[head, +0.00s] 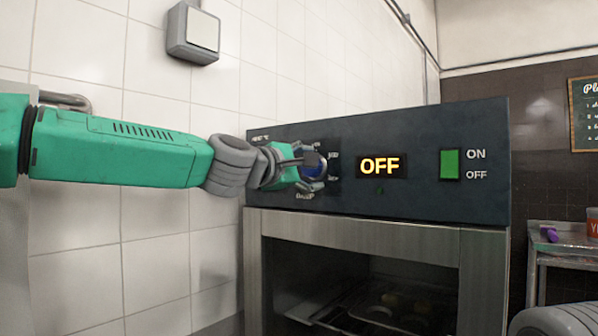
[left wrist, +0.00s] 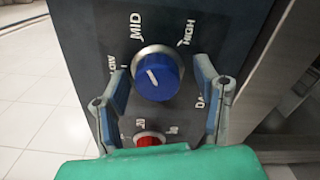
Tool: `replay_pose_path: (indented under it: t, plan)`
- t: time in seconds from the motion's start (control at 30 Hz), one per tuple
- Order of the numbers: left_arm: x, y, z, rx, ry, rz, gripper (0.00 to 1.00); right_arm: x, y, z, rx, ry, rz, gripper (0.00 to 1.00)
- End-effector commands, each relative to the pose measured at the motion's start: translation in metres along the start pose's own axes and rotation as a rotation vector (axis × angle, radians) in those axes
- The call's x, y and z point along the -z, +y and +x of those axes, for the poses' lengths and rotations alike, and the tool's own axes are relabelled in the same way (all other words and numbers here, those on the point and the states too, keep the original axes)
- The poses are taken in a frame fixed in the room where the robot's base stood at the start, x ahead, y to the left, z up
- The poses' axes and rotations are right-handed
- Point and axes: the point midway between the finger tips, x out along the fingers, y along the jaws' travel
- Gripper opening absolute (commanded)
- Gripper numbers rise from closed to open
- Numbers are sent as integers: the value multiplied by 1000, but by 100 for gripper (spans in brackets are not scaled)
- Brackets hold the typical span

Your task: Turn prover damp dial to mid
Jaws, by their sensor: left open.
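The damp dial is a round blue knob (left wrist: 158,76) with a silver collar and a short white pointer line. The line slants toward the upper left in the left wrist view, seemingly between the LOW and MID labels. MID stands above the knob, LOW to its left and HIGH to its upper right. In the head view the blue knob (head: 314,165) is partly covered by my left gripper (head: 301,166). My left gripper (left wrist: 161,72) is open, one finger on each side of the knob. I cannot tell whether the fingers touch it.
The dark prover panel (head: 428,130) has a lit OFF display (head: 381,166) and a green ON/OFF switch (head: 450,164). A red knob (left wrist: 150,138) sits close below the blue one in the left wrist view. A tiled wall (head: 85,240) runs along the left.

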Motion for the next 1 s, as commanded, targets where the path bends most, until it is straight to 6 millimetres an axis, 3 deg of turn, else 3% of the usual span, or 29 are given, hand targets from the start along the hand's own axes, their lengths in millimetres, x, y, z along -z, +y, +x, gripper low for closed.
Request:
replay_pose_path:
  t: [0.53, 0.7, 1.0]
  plan:
    - [2, -1, -96, 1, 0, -1, 56, 1, 0, 0, 0, 1, 0, 0]
    - [2, -2, -111, 3, 1, 0, 56, 1, 0, 0, 0, 1, 0, 0]
    - [2, -3, -113, 4, 0, 0, 56, 2, 0, 1, 0, -1, 0, 0]
